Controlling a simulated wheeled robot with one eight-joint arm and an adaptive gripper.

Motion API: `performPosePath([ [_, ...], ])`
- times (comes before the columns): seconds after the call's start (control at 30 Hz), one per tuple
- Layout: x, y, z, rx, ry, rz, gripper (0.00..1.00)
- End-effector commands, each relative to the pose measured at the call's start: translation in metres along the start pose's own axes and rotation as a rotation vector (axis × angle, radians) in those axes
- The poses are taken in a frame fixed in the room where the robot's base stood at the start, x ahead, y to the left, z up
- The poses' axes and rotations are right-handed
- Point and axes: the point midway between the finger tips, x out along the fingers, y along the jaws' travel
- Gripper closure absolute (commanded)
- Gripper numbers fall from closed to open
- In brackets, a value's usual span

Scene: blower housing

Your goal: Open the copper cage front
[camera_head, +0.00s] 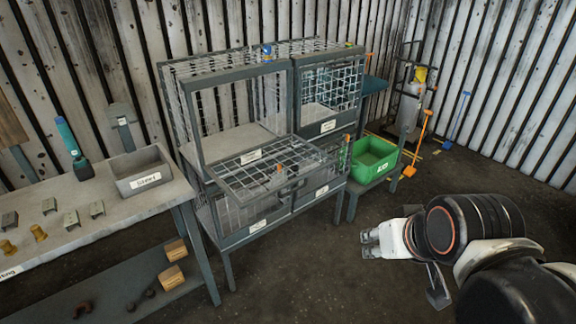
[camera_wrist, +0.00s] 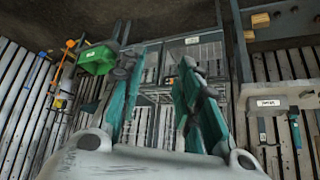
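The wire-mesh cage (camera_head: 228,66) has upper and lower compartments, left and right. The upper left front (camera_head: 270,165) is swung down and sticks out roughly level, with a white label and an orange piece on it. The upper right front (camera_head: 331,92) stands upright and looks shut. The lower fronts carry labels too. The label words are too small to read, so I cannot tell which front is copper. My gripper (camera_head: 371,243) is right of the cage and apart from it, pointing left. In the wrist view my gripper (camera_wrist: 163,75) is open and empty, with the cage beyond the fingers.
A green bin (camera_head: 373,158) stands right of the cage on a low stand. A workbench (camera_head: 110,212) with a grey labelled bin (camera_head: 141,172) and small metal parts is at left. A cylinder on a trolley (camera_head: 412,97) stands at the back. The floor before the cage is clear.

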Motion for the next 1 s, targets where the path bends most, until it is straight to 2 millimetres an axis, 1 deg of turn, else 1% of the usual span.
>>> performPosePath([
  [0.27, 0.038, -0.027, -0.049, 0.135, -0.034, -0.151, 0.69],
  [0.47, 0.074, -0.045, -0.086, 0.237, -0.054, -0.279, 0.69],
  [0.67, 0.115, -0.059, -0.121, 0.332, -0.068, -0.409, 0.69],
  [0.8, 0.146, -0.067, -0.144, 0.395, -0.073, -0.503, 0.69],
  [1.0, 0.194, -0.072, -0.170, 0.481, -0.074, -0.640, 0.69],
])
